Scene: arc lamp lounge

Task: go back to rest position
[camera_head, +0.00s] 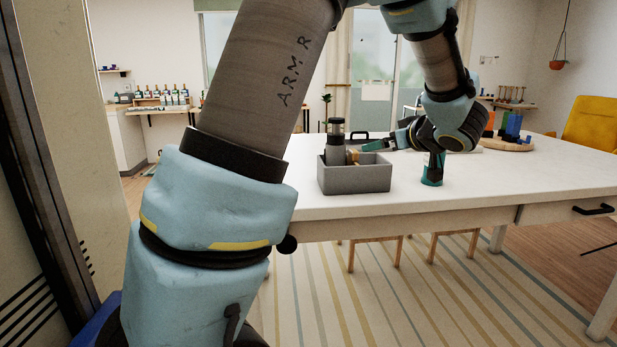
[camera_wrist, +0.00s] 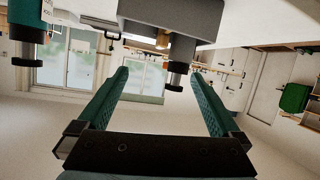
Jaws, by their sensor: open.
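My gripper (camera_head: 370,146) reaches in from the right over the white table (camera_head: 480,185), near the right side of a grey open box (camera_head: 355,180). In the wrist view its two green fingers (camera_wrist: 158,78) are spread apart with nothing between them. The wrist picture is upside down. The box (camera_wrist: 170,14) shows there at the top, with a dark-capped grinder-like item (camera_wrist: 181,52) in it, beyond the fingertips. In the head view that item (camera_head: 335,142) stands upright in the box. A teal bottle (camera_head: 432,172) stands right of the box, below my wrist, partly covered.
A round tray (camera_head: 508,144) with blue and orange items lies at the table's right rear. A yellow chair (camera_head: 592,124) is beyond it. A side shelf with several bottles (camera_head: 165,98) is at the back left. The table's front right is clear.

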